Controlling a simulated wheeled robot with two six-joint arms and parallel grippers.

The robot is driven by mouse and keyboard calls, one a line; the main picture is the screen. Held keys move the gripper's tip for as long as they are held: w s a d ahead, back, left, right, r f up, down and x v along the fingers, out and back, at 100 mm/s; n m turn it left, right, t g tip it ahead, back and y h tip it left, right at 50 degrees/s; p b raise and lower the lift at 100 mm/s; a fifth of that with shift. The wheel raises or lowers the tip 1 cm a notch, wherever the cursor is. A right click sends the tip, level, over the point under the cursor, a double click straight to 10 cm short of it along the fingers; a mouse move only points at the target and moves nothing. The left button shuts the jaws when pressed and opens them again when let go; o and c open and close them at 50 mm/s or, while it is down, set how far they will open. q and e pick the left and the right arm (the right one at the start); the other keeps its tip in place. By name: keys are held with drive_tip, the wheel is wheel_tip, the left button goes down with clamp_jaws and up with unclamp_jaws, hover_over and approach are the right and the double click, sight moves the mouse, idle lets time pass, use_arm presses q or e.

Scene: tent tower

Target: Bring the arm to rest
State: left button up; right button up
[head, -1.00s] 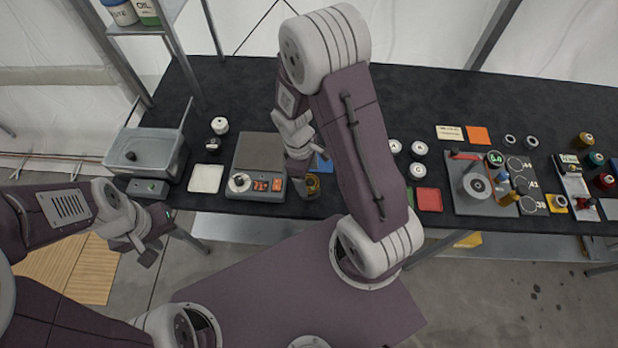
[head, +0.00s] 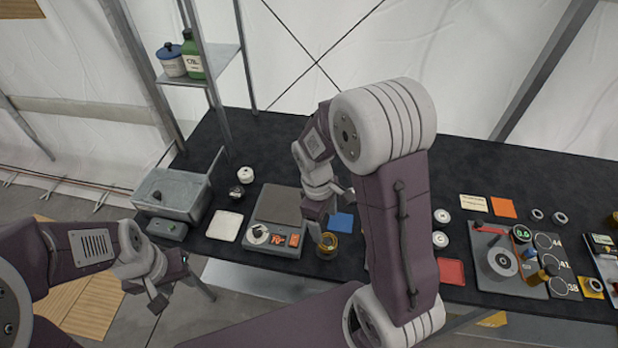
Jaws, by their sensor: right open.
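My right arm (head: 395,215) is raised and folded over the front of the table, its large elbow high in the middle of the head view. My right gripper (head: 322,238) points down and is open, just above or beside a small brass-coloured jar (head: 327,247) near the table's front edge. I cannot tell whether they touch. My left gripper (head: 162,298) hangs off the table's front at the left, over the floor. Whether its jaws are open or shut is not clear.
A grey bin (head: 172,192), a white pad (head: 224,226) and a scale-like device (head: 274,240) stand left of the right gripper. A blue square (head: 341,222) lies close to it. A red square (head: 451,271) and a dial station (head: 503,262) are at right. The black tabletop's (head: 400,150) back is clear.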

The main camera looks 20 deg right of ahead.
drive_tip(key=s+m+b, duration=0.1)
drive_tip(key=m, duration=0.2)
drive_tip(key=s+m+t+y+b, duration=0.1)
drive_tip(key=s+m, duration=0.1)
drive_tip(key=m, duration=0.1)
drive_tip(key=s+a+m+t+b, duration=0.1)
drive_tip(key=s+m, duration=0.1)
drive_tip(key=m, duration=0.1)
drive_tip(key=shift+a+f, duration=0.1)
drive_tip(key=shift+f, duration=0.05)
drive_tip(key=shift+s, duration=0.2)
drive_tip(key=shift+w, duration=0.1)
idle(1.2)
